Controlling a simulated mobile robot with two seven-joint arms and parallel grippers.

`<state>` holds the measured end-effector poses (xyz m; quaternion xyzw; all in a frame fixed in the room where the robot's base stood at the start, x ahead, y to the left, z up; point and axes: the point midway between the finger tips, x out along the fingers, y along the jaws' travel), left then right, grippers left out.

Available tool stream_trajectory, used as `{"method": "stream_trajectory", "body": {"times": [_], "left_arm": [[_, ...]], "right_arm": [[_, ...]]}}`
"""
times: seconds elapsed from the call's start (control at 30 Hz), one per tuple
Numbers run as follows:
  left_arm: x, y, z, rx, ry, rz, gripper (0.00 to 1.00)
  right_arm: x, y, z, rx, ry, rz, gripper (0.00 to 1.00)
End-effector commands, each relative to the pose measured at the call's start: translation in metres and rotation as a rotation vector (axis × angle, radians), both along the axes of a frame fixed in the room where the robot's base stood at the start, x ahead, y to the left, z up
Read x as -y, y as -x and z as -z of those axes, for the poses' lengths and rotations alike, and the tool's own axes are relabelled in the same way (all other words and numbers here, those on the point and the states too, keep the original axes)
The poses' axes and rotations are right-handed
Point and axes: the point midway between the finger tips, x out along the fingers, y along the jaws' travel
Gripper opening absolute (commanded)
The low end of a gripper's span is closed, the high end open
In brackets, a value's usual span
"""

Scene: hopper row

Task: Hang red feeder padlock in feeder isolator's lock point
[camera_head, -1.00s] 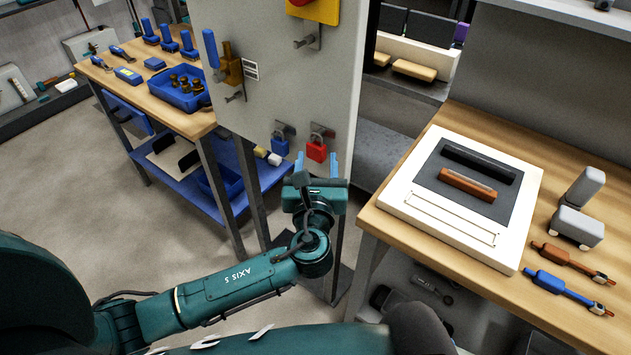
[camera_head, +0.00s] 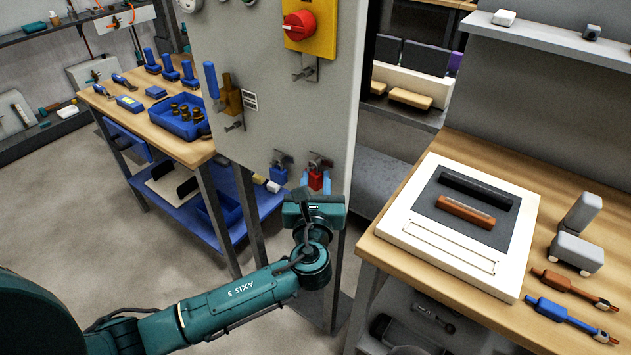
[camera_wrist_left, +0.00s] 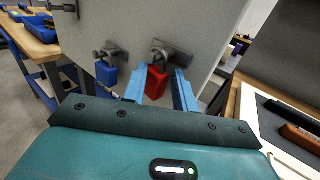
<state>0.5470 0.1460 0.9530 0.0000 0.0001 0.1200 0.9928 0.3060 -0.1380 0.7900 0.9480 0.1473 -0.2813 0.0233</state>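The red padlock (camera_head: 315,181) hangs from a metal bracket low on the grey cabinet panel. My left gripper (camera_head: 316,183) is open, its blue fingers on either side of this padlock. The left wrist view shows the red padlock (camera_wrist_left: 156,82) between the fingers (camera_wrist_left: 160,90), with a small gap visible at the right finger; contact at the left is unclear. A red rotary switch (camera_head: 298,25) on a yellow plate has a metal lock bracket (camera_head: 305,70) below it. A blue-handled lever (camera_head: 211,79) has another bracket (camera_head: 235,125). No label identifies the feeder isolator. My right gripper is not in view.
A blue padlock (camera_head: 279,174) hangs just left of the red one, close to my left gripper. A wooden bench (camera_head: 470,290) with a white-framed board (camera_head: 420,221) stands right. A workbench (camera_head: 160,130) with a blue tray (camera_head: 180,125) stands behind left. Open floor lies left.

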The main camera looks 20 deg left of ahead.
Motion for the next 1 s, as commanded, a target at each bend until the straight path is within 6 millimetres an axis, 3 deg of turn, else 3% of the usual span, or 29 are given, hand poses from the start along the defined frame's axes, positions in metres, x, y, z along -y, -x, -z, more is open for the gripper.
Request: {"method": "stream_trajectory", "body": {"times": [0.13,0.17,0.47,0.5,0.8,1.0], "left_arm": [[-0.0003,-0.0003,-0.0001,0.000,-0.001,0.000,0.04],[-0.0004,-0.0004,-0.0001,0.000,-0.001,0.000,0.24],[-0.0008,-0.0006,-0.0003,0.001,-0.001,-0.001,0.00],[-0.0008,-0.0007,-0.0006,0.002,-0.001,-0.001,0.29],[-0.0004,-0.0004,-0.0002,0.001,-0.001,0.000,0.52],[-0.0002,0.0001,0.0003,0.000,-0.001,0.000,0.52]], "right_arm": [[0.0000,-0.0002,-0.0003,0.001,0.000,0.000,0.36],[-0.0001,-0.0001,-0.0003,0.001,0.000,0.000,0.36],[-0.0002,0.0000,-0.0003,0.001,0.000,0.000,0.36],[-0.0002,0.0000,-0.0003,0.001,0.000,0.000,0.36],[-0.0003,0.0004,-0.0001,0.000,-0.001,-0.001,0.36],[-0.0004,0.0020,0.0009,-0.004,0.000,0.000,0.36]]}}
